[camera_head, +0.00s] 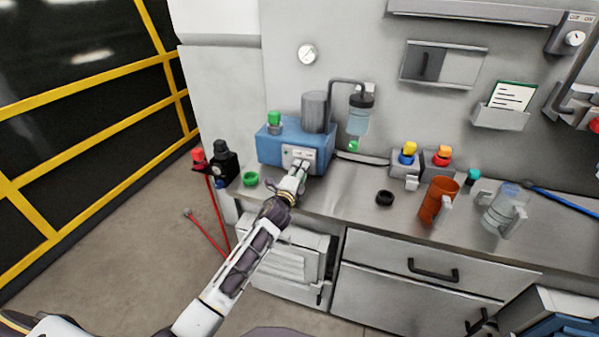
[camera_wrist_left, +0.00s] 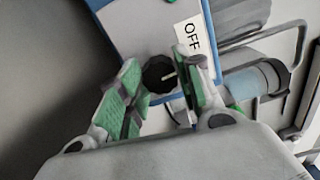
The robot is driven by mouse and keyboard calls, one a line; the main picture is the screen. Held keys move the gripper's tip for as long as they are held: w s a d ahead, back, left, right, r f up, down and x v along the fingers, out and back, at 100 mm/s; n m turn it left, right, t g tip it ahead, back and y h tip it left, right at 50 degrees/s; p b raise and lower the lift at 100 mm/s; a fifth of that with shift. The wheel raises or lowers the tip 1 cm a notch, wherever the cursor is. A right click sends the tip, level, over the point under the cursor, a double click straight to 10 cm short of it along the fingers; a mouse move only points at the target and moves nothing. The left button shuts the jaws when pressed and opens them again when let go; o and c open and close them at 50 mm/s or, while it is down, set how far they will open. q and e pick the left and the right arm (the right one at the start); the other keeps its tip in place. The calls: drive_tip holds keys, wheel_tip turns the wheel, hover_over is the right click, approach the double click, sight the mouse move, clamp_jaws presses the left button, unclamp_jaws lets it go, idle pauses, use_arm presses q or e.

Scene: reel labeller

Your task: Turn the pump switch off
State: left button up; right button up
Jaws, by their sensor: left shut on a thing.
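The pump (camera_head: 275,150) is a blue box on the bench with a grey cylinder on top. A pale switch plate (camera_head: 289,153) is on its front. My left gripper (camera_head: 300,169) reaches this plate and hides the switch in the head view. In the left wrist view, the switch (camera_wrist_left: 159,74) is a round black knob with a short white mark. It sits between the green-padded fingers of my left gripper, which are shut on it. An OFF label (camera_wrist_left: 192,37) shows beside the right finger. Any other label is hidden. My right gripper is not in view.
A green ring (camera_head: 250,179) lies left of the arm and a black ring (camera_head: 385,197) to its right. An orange jug (camera_head: 437,201) and a clear jug (camera_head: 503,209) stand further right. A bottle (camera_head: 359,118) hangs behind the pump. Drawers are below the bench.

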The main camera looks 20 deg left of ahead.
use_arm(q)
drive_tip(key=shift+n, duration=1)
drive_tip(key=n+p, duration=0.1)
drive_tip(key=n, duration=0.2)
drive_tip(key=shift+n, duration=1.1)
drive_tip(key=shift+p, duration=0.3)
drive_tip(key=shift+f+n, duration=0.1)
drive_tip(key=shift+n, duration=0.4)
drive_tip(key=o, duration=1)
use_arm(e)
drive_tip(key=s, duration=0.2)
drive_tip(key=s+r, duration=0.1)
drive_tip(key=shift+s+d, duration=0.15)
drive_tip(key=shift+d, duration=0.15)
